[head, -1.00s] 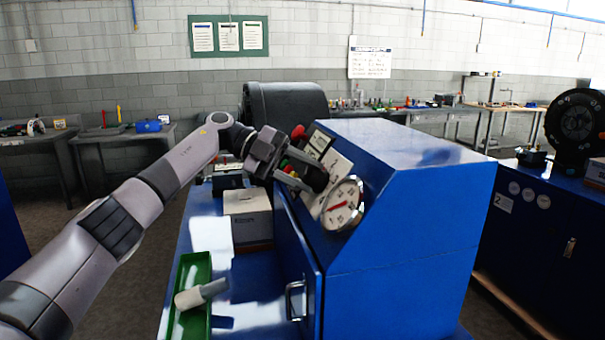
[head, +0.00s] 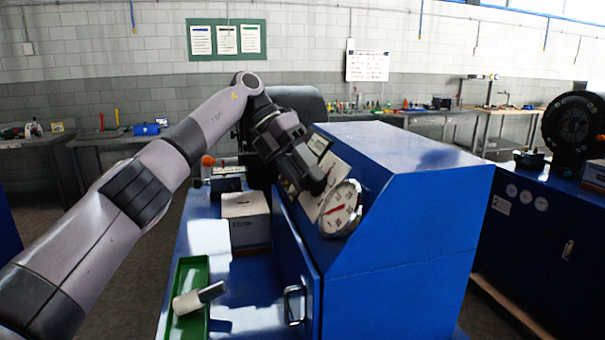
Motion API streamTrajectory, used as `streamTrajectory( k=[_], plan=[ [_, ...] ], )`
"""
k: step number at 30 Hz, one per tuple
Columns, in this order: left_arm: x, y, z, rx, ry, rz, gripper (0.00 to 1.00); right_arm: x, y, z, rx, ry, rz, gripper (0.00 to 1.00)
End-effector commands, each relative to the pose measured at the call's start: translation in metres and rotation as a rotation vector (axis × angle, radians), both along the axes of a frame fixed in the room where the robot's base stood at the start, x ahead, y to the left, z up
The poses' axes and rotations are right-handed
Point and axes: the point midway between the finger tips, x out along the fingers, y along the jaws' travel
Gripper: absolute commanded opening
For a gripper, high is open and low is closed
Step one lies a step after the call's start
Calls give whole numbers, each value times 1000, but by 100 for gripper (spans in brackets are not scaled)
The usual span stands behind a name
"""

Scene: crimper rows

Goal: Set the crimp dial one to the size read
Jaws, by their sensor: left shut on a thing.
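The crimper is a blue cabinet (head: 400,240) with a sloped control panel on its left face. A round white gauge (head: 341,208) with a red needle sits on the panel's near end. My left gripper (head: 312,184) is at the panel just beyond the gauge, shut on what appears to be the crimp dial (head: 318,181), a dark knob mostly hidden by the fingers. The dial's marks cannot be read. My right gripper is not in view.
A green tray (head: 183,329) with a grey-and-white tool (head: 199,298) lies on the blue bench, near a cardboard box (head: 246,220). A second blue machine marked 2 (head: 520,240) stands at the right. A white chart (head: 367,62) hangs on the back wall.

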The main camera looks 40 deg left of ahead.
Motion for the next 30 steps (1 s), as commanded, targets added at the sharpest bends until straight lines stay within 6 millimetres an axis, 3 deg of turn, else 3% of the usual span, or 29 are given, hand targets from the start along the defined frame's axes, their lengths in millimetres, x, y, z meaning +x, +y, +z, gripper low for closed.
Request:
streamTrajectory(
  k=[30],
  plan=[
    [-4, -7, 0, 614, -521, -539, 9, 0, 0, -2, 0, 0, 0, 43]
  ],
)
